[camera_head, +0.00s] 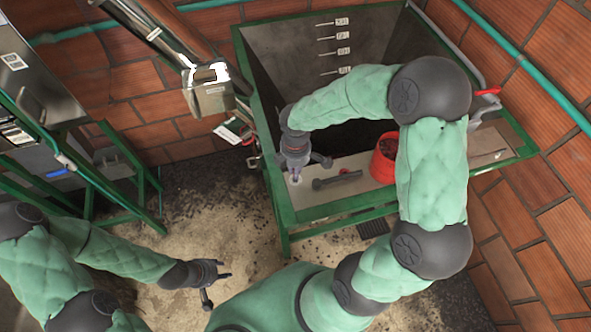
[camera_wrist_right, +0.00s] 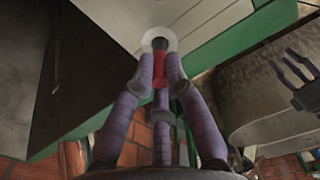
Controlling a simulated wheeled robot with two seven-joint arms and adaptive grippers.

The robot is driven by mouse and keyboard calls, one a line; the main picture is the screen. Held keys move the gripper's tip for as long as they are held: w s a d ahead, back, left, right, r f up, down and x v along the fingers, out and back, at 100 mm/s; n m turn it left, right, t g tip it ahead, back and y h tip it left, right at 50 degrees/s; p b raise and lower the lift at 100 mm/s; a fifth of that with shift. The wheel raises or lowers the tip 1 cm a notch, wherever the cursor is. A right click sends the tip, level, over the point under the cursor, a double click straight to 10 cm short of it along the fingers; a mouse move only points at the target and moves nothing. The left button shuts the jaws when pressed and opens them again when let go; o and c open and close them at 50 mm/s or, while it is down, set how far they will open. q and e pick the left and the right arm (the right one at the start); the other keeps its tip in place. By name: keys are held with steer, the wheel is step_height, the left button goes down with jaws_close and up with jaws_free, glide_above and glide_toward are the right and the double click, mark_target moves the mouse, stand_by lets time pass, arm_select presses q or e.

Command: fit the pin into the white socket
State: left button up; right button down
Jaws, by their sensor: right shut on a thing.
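My right gripper (camera_head: 295,174) is over the ledge at the tank's front left corner. In the right wrist view its purple fingers (camera_wrist_right: 160,82) are shut around a red pin (camera_wrist_right: 160,68) with a dark upper end. The white socket (camera_wrist_right: 159,39) shows as a pale ring right at the pin's dark end. I cannot tell whether the end is inside the ring or just in front of it. In the head view the socket (camera_head: 295,180) is a small pale spot at the fingertips, and the pin is hidden. My left gripper (camera_head: 226,269) is open and empty above the floor.
A red bucket (camera_head: 383,168) and a dark tool (camera_head: 336,180) stand and lie on the ledge (camera_head: 318,202) to the right of my right gripper. The green-framed tank (camera_head: 290,60) opens behind it. A metal box (camera_head: 209,98) hangs left of the tank.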

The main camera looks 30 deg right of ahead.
steer(key=shift+f, duration=0.15)
steer(key=c, duration=1.3)
jaws_free()
steer(key=shift+o, duration=0.2)
steer(key=shift+r, duration=0.3)
step_height(320, 180, up, 12)
steer(key=shift+f, duration=0.15)
